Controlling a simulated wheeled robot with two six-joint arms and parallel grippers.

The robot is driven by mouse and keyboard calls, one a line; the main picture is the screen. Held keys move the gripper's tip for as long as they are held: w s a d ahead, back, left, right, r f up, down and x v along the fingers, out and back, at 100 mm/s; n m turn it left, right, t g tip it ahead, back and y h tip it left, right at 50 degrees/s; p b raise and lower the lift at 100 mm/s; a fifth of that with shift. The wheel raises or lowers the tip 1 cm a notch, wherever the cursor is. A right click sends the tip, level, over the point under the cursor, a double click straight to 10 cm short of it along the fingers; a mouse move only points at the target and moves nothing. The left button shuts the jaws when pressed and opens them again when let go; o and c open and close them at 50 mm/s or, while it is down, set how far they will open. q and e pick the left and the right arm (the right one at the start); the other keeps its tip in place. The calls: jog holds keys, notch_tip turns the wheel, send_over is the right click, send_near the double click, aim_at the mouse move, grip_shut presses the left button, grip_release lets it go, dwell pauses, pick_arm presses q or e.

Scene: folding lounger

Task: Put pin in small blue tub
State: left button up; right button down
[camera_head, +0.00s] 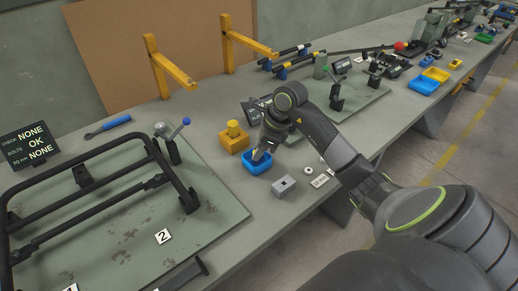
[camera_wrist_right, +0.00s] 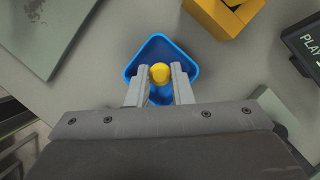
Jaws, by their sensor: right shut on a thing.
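The small blue tub (camera_head: 257,163) stands on the bench near its front edge in the head view. It also shows in the right wrist view (camera_wrist_right: 131,66), below the fingers. My right gripper (camera_head: 262,153) points down at the tub. In the right wrist view my right gripper (camera_wrist_right: 160,75) is shut on the pin, whose round yellow end (camera_wrist_right: 160,72) shows between the fingertips, over the tub's opening. The lower part of the pin is hidden, and I cannot tell whether it touches the tub's floor. My left gripper is not in view.
A yellow block (camera_head: 234,140) stands just behind the tub, and a grey block (camera_head: 284,185) sits in front of it. A white ring (camera_head: 308,170) lies to the right. A black frame (camera_head: 95,205) lies on the plate at left.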

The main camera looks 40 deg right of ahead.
jog(key=shift+f, duration=0.2)
jog(key=c, duration=1.2)
grip_release()
jog(key=shift+r, duration=0.1)
jog(key=b+v, duration=0.2)
jog(key=v, duration=1.5)
jog(key=shift+s+d, duration=0.1)
